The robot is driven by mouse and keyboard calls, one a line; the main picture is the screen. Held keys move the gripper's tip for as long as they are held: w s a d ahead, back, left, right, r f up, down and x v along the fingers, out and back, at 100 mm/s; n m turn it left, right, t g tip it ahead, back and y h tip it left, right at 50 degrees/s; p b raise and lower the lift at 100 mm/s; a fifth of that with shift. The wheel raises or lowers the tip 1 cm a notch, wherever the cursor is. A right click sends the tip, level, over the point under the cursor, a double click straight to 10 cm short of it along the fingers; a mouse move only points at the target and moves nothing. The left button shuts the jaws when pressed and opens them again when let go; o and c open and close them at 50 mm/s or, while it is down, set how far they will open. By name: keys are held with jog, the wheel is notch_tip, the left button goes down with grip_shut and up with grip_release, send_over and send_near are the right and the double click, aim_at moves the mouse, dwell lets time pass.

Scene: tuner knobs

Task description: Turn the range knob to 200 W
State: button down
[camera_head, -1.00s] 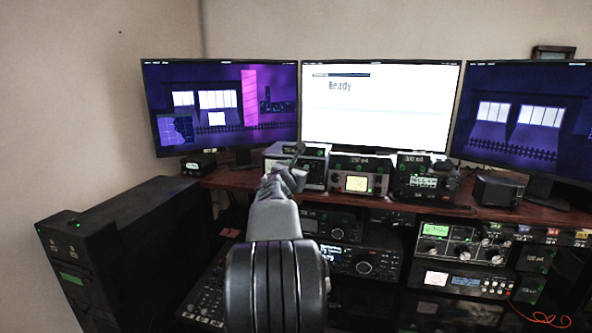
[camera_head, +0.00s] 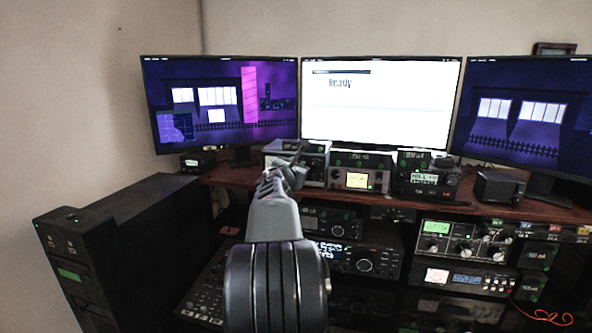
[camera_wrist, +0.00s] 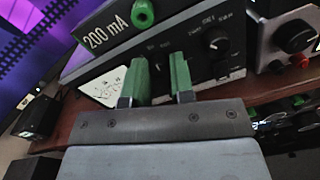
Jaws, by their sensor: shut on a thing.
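My gripper (camera_wrist: 161,72) has green fingertips placed against the front panel of a meter unit (camera_wrist: 195,60) in the wrist view. The fingers stand a little apart, on either side of a knob that is mostly hidden between them. I cannot read its pointer or setting. A black knob (camera_wrist: 217,43) sits to the right of the fingers on the same panel. In the head view my gripper (camera_head: 300,152) reaches the left unit (camera_head: 282,150) on the shelf, and my arm covers much of its front.
A tilted "200 mA" label (camera_wrist: 106,30) and a green knob (camera_wrist: 142,12) are at the top of the wrist view. Another unit (camera_wrist: 290,38) stands close on the right. In the head view, monitors (camera_head: 380,105) stand behind the shelf, and more radio units fill it below.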

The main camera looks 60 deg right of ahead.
jog(key=m+b, duration=0.1)
jog(key=m, duration=0.1)
jog(key=m+b, duration=0.1)
jog(key=b, duration=0.1)
jog(key=shift+f+m, duration=0.2)
jog(key=shift+m, duration=0.2)
jog(key=shift+r+m+b, duration=0.15)
jog(key=shift+m+b, duration=0.95)
jog(key=shift+m, duration=0.3)
jog(key=c, duration=1)
grip_release()
